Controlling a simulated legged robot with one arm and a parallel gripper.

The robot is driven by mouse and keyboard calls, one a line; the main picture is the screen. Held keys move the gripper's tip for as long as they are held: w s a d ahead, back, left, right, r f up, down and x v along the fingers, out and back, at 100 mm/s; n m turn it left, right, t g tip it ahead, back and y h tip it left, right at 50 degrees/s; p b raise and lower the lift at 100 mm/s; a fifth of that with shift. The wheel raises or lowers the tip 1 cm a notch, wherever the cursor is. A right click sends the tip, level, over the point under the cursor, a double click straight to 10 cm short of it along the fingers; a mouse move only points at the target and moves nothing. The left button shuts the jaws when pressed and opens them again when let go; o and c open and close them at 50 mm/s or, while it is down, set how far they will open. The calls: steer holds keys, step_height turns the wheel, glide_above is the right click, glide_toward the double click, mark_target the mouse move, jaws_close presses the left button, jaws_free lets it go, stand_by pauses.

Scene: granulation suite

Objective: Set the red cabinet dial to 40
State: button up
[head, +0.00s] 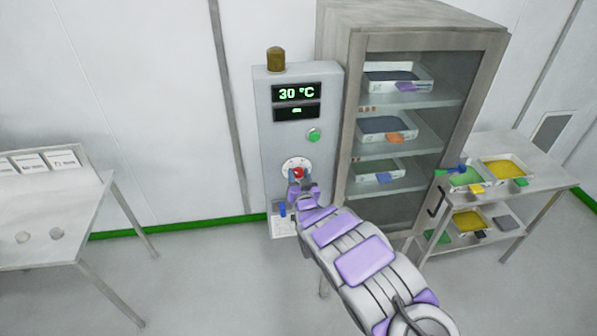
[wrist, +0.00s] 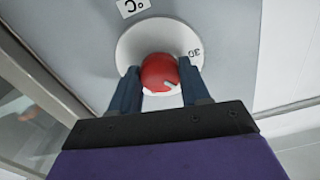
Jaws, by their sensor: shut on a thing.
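The red dial (head: 298,172) sits on a round white plate on the front of the grey control panel (head: 256,140), beside the glass-fronted cabinet. The display (head: 297,93) above it reads 30 °C. In the wrist view the red dial (wrist: 160,74) has a light pointer mark on its lower right, and the white plate (wrist: 132,45) shows a 30 near its right edge. My gripper (wrist: 160,85) is shut on the dial, with one dark finger on each side. It also shows in the head view (head: 299,178), where my gripper partly hides the dial.
A green button (head: 313,135) is above the dial, and an amber lamp (head: 275,59) tops the panel. The cabinet (head: 410,110) holds trays on shelves. A steel table with trays (head: 540,172) stands right; another table (head: 60,215) stands left. The floor between is clear.

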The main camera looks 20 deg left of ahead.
steer(key=shift+f+m+p, duration=0.2)
steer(key=shift+m+p, duration=0.1)
steer(key=shift+m, duration=0.1)
steer(key=o, duration=1.1)
steer(key=shift+c, duration=0.2)
steer(key=shift+r, duration=0.15)
steer(key=shift+s+d, duration=0.2)
steer(key=shift+s, duration=0.15)
steer(key=v, duration=1.6)
steer(key=shift+s+d, duration=0.15)
